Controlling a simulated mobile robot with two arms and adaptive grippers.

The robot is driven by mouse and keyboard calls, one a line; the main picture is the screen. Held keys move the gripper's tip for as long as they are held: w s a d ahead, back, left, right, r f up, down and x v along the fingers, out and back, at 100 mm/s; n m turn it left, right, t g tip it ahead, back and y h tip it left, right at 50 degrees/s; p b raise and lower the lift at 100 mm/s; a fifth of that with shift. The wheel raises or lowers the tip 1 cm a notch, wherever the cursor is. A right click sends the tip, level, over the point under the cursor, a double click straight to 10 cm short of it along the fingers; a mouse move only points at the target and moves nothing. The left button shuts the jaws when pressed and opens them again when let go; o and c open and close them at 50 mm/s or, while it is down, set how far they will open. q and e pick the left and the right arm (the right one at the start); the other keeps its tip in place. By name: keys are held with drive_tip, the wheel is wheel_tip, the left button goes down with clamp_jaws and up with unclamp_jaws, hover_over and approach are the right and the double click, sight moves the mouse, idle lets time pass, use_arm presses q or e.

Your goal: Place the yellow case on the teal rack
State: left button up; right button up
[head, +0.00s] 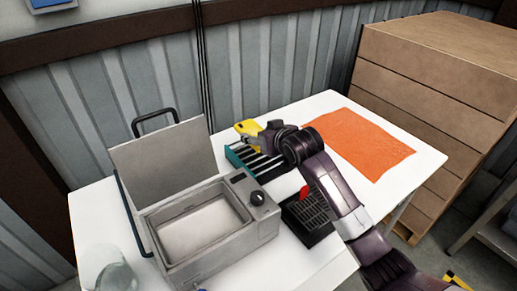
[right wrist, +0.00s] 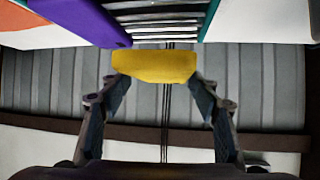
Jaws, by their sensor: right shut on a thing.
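The yellow case (right wrist: 153,66) is held between the two fingers of my right gripper (right wrist: 155,82), seen in the right wrist view. In the head view the yellow case (head: 246,128) shows at the tip of my right gripper (head: 262,132), above the far end of the teal rack. The teal rack (head: 234,158) has a slatted top and stands on the white table. In the right wrist view its slats (right wrist: 165,18) show beyond the case, and the case looks apart from them. My arm and gripper hide part of the rack in the head view. My left gripper is not in view.
A purple thing (right wrist: 88,22) lies along the rack's left side in the right wrist view. A grey basin appliance (head: 165,262) with raised lid stands left of the rack. A black grid tray (head: 310,222) with something red is in front. An orange cloth (head: 365,147) lies right.

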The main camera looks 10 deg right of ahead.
sight(258, 157)
wheel_tip(258, 157, down, 7)
drive_tip(key=shift+r, duration=0.1)
drive_tip(key=o, duration=1.1)
drive_tip(key=shift+s, duration=0.1)
drive_tip(key=v, duration=1.2)
